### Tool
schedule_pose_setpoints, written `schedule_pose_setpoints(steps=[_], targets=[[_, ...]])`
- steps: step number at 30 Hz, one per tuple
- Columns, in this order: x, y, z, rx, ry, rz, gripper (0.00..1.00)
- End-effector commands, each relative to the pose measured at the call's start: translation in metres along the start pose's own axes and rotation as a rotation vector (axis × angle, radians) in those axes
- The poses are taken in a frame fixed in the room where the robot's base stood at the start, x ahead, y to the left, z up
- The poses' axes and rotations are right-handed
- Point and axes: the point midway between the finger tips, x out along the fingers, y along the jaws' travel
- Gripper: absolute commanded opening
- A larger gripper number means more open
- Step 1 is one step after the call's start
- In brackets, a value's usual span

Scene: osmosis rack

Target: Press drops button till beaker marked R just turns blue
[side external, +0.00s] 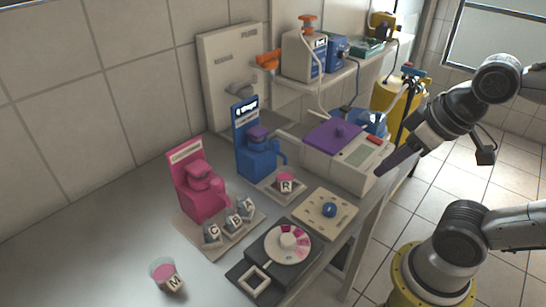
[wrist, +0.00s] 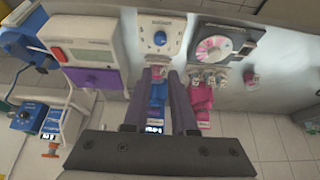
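The beaker marked R (side external: 286,183) stands on the blue dispenser's base and its contents look pink. The blue dispenser (side external: 258,160) has a purple top piece and a spout; in the wrist view its blue body (wrist: 157,93) shows between my fingers. A cream pad (side external: 312,217) with a round blue button (side external: 329,210) lies in front of it; the button also shows in the wrist view (wrist: 159,38). I cannot read which control is marked drops. My gripper (side external: 383,172) is raised right of the white instrument, away from the button. Its fingers (wrist: 157,72) are apart and empty.
The white instrument (side external: 352,160) with a purple lid stands behind the pad. A pink dispenser (side external: 203,190) with several lettered beakers, a colour-wheel plate (side external: 289,242) and beaker M (side external: 165,274) are leftward. The grey bench (side external: 120,250) is clear at the front left.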

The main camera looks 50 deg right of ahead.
Motion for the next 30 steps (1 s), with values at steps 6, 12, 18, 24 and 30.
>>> schedule_pose_setpoints(steps=[6, 12, 18, 24, 30], targets=[[-0.025, 0.0, -0.009, 0.001, -0.032, 0.0, 0.0], [-0.065, 0.0, -0.062, 0.001, -0.07, 0.0, 0.0], [-0.09, 0.0, -0.121, 0.001, -0.127, 0.0, 0.0], [-0.097, 0.0, -0.181, 0.001, -0.19, 0.0, 0.0], [-0.086, 0.0, -0.236, 0.001, -0.254, 0.0, 0.0]])
